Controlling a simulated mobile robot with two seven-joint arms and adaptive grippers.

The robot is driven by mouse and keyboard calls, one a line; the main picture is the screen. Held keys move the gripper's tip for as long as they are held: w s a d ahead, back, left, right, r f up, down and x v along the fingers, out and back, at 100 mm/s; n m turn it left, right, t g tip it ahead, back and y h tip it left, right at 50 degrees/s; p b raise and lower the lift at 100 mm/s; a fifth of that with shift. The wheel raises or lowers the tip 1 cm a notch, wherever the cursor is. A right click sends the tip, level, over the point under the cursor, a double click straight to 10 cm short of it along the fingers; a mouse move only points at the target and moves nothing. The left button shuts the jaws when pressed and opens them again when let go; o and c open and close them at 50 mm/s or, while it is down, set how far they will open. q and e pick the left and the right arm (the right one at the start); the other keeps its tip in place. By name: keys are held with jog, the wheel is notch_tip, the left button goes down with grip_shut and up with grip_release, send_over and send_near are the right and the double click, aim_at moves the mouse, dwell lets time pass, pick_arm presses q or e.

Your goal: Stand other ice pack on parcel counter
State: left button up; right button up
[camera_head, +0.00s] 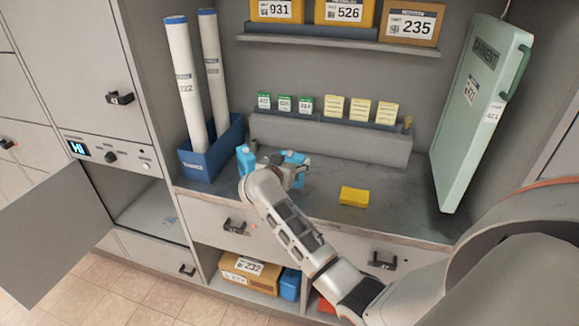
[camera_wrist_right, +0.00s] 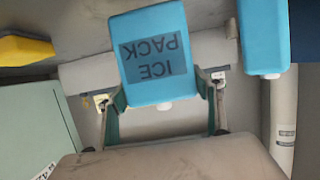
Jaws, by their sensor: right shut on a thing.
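My right gripper (camera_head: 296,164) is shut on a blue ice pack (camera_head: 300,182) over the left part of the grey parcel counter (camera_head: 395,205). The wrist view shows this ice pack (camera_wrist_right: 152,85) between both fingers, its "ICE PACK" label upside down in that picture. In the head view my gripper and arm hide much of it; I cannot tell whether its base touches the counter. Another blue ice pack (camera_head: 246,159) stands upright on the counter just left of my gripper, and also shows in the wrist view (camera_wrist_right: 263,38). My left gripper is not in view.
A yellow block (camera_head: 354,196) lies on the counter to the right. A blue bin (camera_head: 207,163) with white tubes stands at the left. A green case (camera_head: 480,110) is at the right. Cards line the back ledge (camera_head: 330,140). A locker door (camera_head: 50,235) hangs open at lower left.

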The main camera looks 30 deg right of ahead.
jog(key=shift+f, duration=0.65)
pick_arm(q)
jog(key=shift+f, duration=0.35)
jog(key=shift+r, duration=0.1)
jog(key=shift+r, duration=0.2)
pick_arm(e)
jog(key=o, duration=1.4)
jog(key=shift+f, duration=0.2)
jog(key=shift+c, duration=0.2)
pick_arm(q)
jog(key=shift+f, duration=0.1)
pick_arm(e)
jog(key=shift+r, duration=0.1)
